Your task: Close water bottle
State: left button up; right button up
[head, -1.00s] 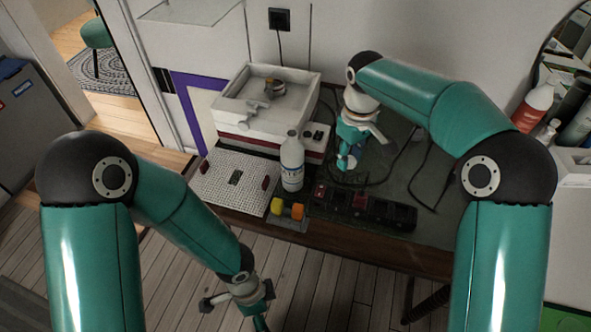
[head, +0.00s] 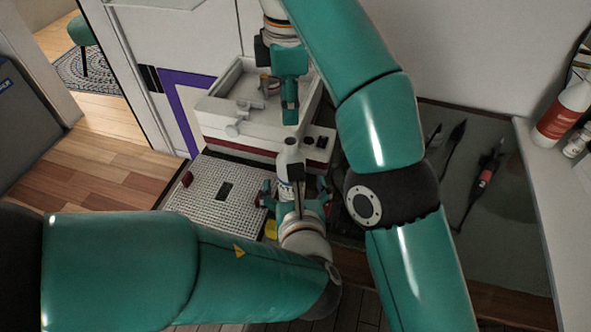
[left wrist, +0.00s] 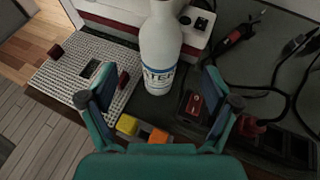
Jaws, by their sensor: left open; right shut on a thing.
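A white water bottle (head: 290,160) stands upright on the dark tabletop, in front of the white machine. The bottle also shows in the left wrist view (left wrist: 160,50), its label partly readable and its top cut off by the frame. My left gripper (head: 292,188) is open in front of the bottle, with a finger on either side; its fingers (left wrist: 157,80) also flank the bottle in the left wrist view, apart from it. My right gripper (head: 290,118) points down just above the bottle's neck. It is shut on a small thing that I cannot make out.
The white machine (head: 225,108) has an open tray top. A perforated white board (head: 215,185) lies left of the bottle. Yellow (left wrist: 127,124) and orange (left wrist: 158,136) blocks sit near the left gripper. Dark cables (left wrist: 285,90) lie at right.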

aim_at(291, 154)
pick_arm(q)
jog(key=shift+w+r, duration=0.1)
jog(key=shift+w, duration=0.1)
jog(key=x, duration=0.7)
jog(key=shift+w, duration=0.3)
jog(key=shift+c, duration=0.3)
grip_shut()
